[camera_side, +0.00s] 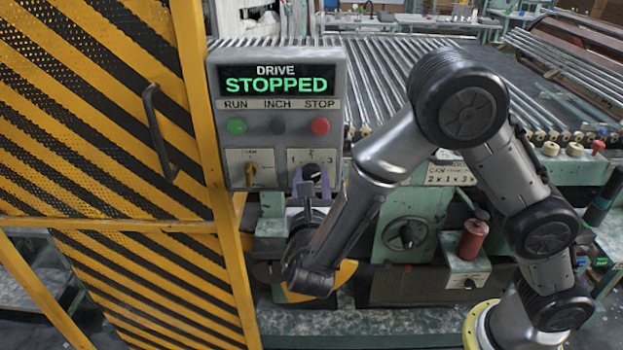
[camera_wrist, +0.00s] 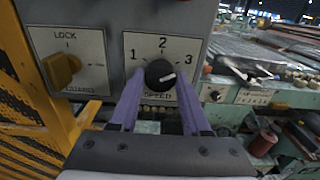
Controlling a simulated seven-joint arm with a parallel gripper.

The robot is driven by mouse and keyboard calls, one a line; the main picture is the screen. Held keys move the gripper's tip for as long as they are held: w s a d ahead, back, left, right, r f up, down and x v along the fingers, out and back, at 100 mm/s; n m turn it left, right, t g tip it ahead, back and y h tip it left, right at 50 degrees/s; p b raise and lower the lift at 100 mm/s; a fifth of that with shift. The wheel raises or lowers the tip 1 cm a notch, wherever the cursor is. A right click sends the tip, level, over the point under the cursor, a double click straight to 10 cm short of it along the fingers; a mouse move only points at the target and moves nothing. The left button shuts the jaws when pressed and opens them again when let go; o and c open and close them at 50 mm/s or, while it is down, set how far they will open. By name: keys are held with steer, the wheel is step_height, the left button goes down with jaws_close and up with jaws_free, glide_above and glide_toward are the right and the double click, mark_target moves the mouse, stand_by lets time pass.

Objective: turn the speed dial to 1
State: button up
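The speed dial (camera_wrist: 160,75) is a round black knob on a white plate marked 1, 2 and 3, with SPEED below. Its white pointer mark points right and slightly up, on the 3 side. In the side view the dial (camera_side: 312,171) sits at the lower right of the grey control box. My gripper (camera_wrist: 160,78) has two purple fingers, one on each side of the dial, with a narrow gap showing between each finger and the knob. It is open, and it also shows in front of the dial in the side view (camera_side: 311,178).
The control box (camera_side: 334,82) displays DRIVE STOPPED. Above the dial are a green button (camera_side: 236,126), a dark button (camera_side: 277,126) and a red button (camera_side: 319,126). A yellow lock switch (camera_wrist: 62,69) is left of the dial. A yellow-black guard door (camera_side: 90,110) stands at left.

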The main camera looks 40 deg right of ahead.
jaws_close()
steer(key=shift+n, duration=0.3)
steer(key=n, duration=1)
steer(key=shift+n, duration=0.3)
steer(key=n, duration=0.6)
steer(key=shift+r, duration=0.1)
steer(key=n, duration=0.6)
steer(key=shift+n, duration=0.4)
steer(key=o, duration=0.6)
jaws_free()
